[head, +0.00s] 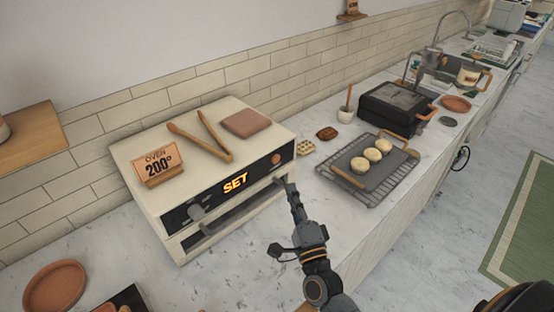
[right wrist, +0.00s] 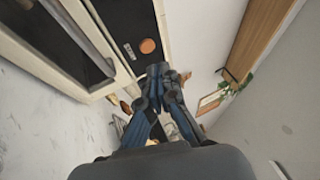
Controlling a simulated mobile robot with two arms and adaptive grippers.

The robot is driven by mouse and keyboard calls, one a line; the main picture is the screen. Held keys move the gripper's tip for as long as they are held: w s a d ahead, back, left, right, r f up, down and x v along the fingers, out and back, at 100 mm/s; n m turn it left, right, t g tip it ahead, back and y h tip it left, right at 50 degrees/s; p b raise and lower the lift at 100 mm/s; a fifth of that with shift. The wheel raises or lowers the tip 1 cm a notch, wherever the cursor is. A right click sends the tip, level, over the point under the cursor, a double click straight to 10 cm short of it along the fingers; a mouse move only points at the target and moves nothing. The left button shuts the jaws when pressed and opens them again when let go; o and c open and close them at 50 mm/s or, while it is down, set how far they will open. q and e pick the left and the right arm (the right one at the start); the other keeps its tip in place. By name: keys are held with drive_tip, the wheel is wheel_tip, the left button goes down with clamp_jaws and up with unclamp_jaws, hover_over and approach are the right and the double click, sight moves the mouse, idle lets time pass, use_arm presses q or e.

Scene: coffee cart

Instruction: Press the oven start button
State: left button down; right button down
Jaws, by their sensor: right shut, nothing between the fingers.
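The cream oven (head: 195,172) stands on the counter at the left of the head view, its black front panel lit with the word SET. The round orange-brown button (head: 275,160) is at the right end of that panel. It also shows in the right wrist view (right wrist: 147,46). In the right wrist view the fingertips (right wrist: 158,70) appear close to the button; contact cannot be made out. My left gripper is not in view.
Tongs (head: 207,138), a folded brown cloth (head: 246,123) and a 200° sign (head: 161,163) are on the oven top. Right of it, a wire rack (head: 349,199) carries a tray with three round buns. A black grill (head: 397,103) stands behind.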

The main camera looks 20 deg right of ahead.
sight(277, 159)
drive_tip(key=d+m+h, duration=0.1)
drive_tip(key=m+h, duration=0.1)
drive_tip(key=d+m+h, duration=0.1)
drive_tip(key=d+m, duration=0.1)
drive_tip(key=d+r+m+h, duration=0.1)
drive_tip(key=m+h, duration=0.1)
drive_tip(key=shift+s+d+h, duration=0.3)
drive_tip(key=shift+s, duration=0.1)
drive_tip(key=w+a+b, duration=0.2)
drive_tip(key=w+a, duration=0.1)
drive_tip(key=w, duration=0.5)
drive_tip(key=shift+w, duration=0.2)
drive_tip(key=shift+w+b, duration=0.15)
drive_tip(key=shift+b, duration=0.15)
idle(0.9)
drive_tip(key=shift+w+a, duration=0.15)
drive_tip(key=shift+w, duration=0.1)
